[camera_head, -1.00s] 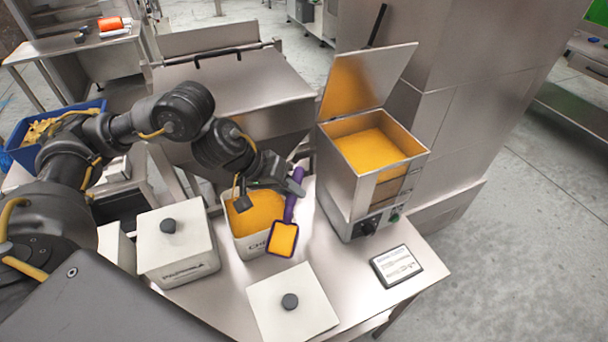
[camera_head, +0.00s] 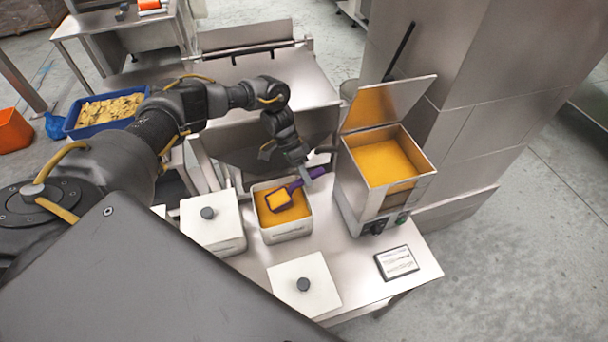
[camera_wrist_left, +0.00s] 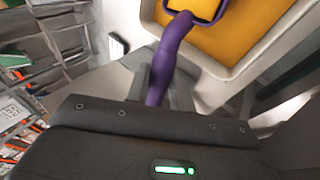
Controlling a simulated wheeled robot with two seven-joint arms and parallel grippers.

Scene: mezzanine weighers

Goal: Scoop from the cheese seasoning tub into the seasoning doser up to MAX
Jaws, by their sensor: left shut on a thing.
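My left gripper (camera_head: 309,169) is shut on the handle of a purple scoop (camera_head: 292,187). The scoop's bowl is over the open cheese seasoning tub (camera_head: 287,233) and carries orange powder; I cannot tell whether it touches the powder below. In the left wrist view the purple handle (camera_wrist_left: 172,58) rises from the gripper (camera_wrist_left: 155,98) toward the tub (camera_wrist_left: 232,72). The seasoning doser (camera_head: 353,196) stands to the right with its lid (camera_head: 385,104) open and orange powder (camera_head: 384,163) inside. The MAX mark is not readable. My right gripper is not in view.
A lidded white tub (camera_head: 212,228) stands left of the open tub. A white lid with a black knob (camera_head: 304,268) lies in front. A framed card (camera_head: 397,263) lies by the doser. A steel hopper (camera_head: 262,82) stands behind. A blue crate (camera_head: 72,121) is at the left.

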